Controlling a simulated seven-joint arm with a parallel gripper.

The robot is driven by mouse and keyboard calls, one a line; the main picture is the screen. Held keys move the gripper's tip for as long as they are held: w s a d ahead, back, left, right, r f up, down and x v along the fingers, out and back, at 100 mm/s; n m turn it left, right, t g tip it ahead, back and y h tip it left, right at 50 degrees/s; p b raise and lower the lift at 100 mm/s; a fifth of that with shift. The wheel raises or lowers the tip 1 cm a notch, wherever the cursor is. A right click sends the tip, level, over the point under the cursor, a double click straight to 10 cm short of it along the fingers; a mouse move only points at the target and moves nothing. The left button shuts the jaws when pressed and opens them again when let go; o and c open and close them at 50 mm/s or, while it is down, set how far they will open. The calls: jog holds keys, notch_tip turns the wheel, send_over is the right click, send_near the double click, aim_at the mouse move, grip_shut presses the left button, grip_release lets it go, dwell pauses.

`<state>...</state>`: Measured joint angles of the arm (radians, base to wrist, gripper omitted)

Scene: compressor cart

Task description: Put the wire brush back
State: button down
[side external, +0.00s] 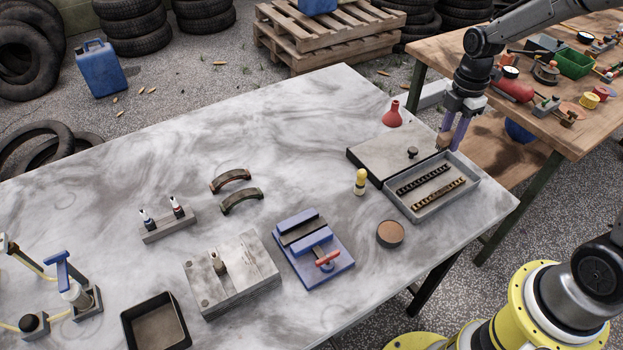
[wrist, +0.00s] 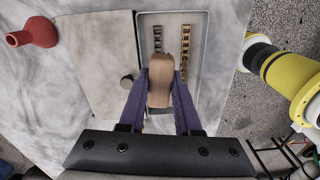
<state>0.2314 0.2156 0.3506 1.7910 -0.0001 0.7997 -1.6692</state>
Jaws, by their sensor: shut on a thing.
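My gripper (side external: 457,132) has purple fingers and is shut on a brown wooden block, which I take to be the wire brush (side external: 444,140). In the wrist view the wooden brush (wrist: 160,88) sits between my two fingers (wrist: 161,100); its bristles cannot be made out clearly. It is held over the near-lid end of an open grey tray (side external: 473,183). The tray also shows in the wrist view (wrist: 201,22). Inside it lie a dark toothed strip (side external: 423,179) and a brassy toothed strip (side external: 438,194), side by side. Whether the brush touches the tray is unclear.
A flat grey lid with a knob (side external: 385,150) lies beside the tray. A red funnel-shaped piece (side external: 392,117), a yellow-topped bottle (side external: 360,182) and a round brown-topped tin (side external: 390,234) stand nearby. A blue vise (side external: 312,250) is further left. The tabletop between is clear.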

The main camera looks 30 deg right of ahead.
jog(key=w+a+r+n, duration=0.1)
jog(key=a+r, duration=0.1)
jog(key=a, duration=1)
jog(key=w+a+r+n, duration=0.1)
jog(key=w+a, duration=0.1)
jog(key=a, duration=1.1)
send_over(300, 183)
jog(key=f, duration=0.9)
jog(key=shift+s+d, duration=0.1)
jog(key=shift+s, duration=0.25)
jog(key=shift+w+f, duration=0.25)
jog(key=shift+f, duration=1.6)
jog(key=shift+f, duration=0.1)
jog(key=c, duration=0.6)
grip_release()
jog(key=shift+f, duration=0.1)
